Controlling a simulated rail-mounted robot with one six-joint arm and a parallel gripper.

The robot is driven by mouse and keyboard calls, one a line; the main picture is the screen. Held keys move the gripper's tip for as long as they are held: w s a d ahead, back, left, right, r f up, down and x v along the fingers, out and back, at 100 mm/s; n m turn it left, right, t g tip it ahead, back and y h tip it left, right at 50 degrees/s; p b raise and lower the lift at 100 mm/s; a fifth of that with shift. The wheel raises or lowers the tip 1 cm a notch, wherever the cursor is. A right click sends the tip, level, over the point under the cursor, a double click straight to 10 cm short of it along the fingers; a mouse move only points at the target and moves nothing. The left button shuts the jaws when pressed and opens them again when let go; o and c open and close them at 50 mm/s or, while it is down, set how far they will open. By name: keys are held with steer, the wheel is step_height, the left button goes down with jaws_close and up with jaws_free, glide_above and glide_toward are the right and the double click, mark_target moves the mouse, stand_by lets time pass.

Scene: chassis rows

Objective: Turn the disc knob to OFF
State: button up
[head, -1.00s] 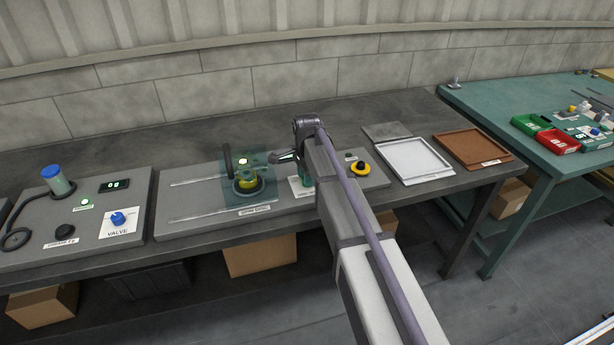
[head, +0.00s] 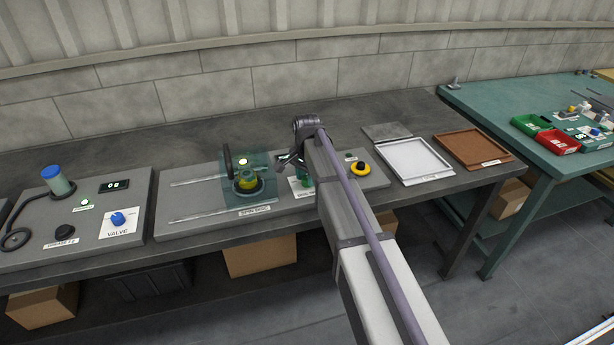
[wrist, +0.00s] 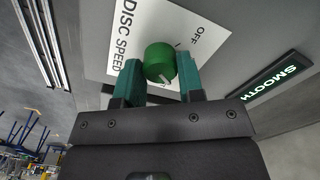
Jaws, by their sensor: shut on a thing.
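The green disc knob (wrist: 159,60) stands on a white plate (wrist: 140,30) lettered DISC SPEED and OFF in the wrist view. OFF is to the upper right of the knob. A pale pointer mark shows on the knob's lower side, away from OFF. My gripper (wrist: 159,72) has its two teal fingers on either side of the knob, shut on it. In the head view my gripper (head: 296,166) is over the grey panel, beside my arm. My arm and fingers largely hide the knob there.
A see-through guard (head: 232,195) around a yellow disc stands left of my gripper. A display (wrist: 275,77) reading SMOOTH is right of the knob. A yellow-and-black button (head: 361,169) and a white tray (head: 413,160) lie farther right.

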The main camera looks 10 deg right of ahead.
steer(key=n, duration=0.4)
steer(key=shift+n, duration=0.3)
steer(key=n, duration=1)
steer(key=shift+n, duration=2.2)
steer(key=o, duration=0.9)
